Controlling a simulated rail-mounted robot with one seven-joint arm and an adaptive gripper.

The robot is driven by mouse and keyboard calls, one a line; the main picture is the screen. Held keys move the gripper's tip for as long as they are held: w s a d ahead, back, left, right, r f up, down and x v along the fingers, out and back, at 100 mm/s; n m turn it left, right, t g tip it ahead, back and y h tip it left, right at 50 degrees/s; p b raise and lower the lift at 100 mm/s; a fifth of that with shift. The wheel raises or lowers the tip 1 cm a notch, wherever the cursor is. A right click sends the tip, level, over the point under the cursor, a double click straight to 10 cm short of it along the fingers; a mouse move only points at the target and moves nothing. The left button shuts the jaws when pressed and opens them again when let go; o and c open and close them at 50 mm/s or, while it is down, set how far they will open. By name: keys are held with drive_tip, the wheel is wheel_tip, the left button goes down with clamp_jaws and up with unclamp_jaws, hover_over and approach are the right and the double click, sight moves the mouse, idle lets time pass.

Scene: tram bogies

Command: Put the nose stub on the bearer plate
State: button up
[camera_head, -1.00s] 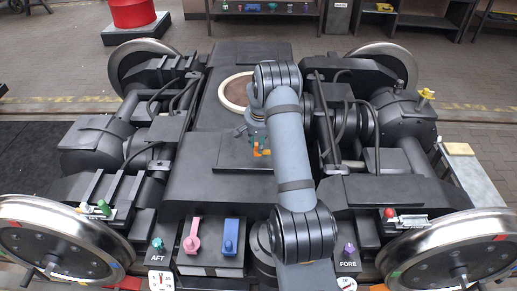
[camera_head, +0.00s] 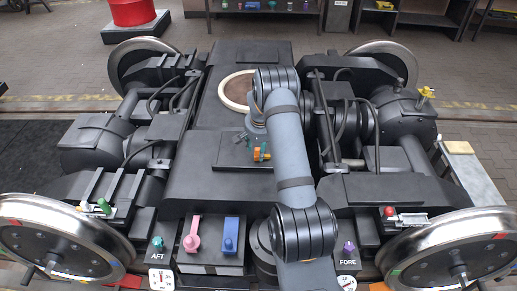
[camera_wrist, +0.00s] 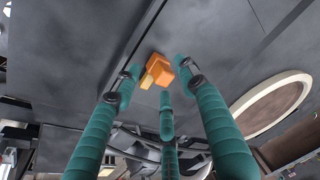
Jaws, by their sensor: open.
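An orange block with a lighter yellow-orange part (camera_wrist: 158,70) lies on a flat dark grey surface in the wrist view. It may be the nose stub, but I cannot tell for sure. In the head view it shows small (camera_head: 262,154) on the raised dark plate (camera_head: 232,158) mid-bogie. I cannot tell whether that plate is the bearer plate. My gripper (camera_wrist: 158,84) has teal ribbed fingers spread apart, with their tips around and near the block. Contact cannot be made out. In the head view my arm partly hides the gripper.
A round brown disc with a pale rim (camera_head: 236,90) lies behind the raised plate. A pink handle (camera_head: 192,234) and a blue piece (camera_head: 230,236) stand on the front box. Hoses and wheels flank the middle on both sides.

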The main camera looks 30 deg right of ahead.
drive_tip(key=shift+r, duration=0.1)
drive_tip(key=shift+r, duration=0.6)
drive_tip(key=v, duration=1.1)
drive_tip(key=shift+s, duration=0.15)
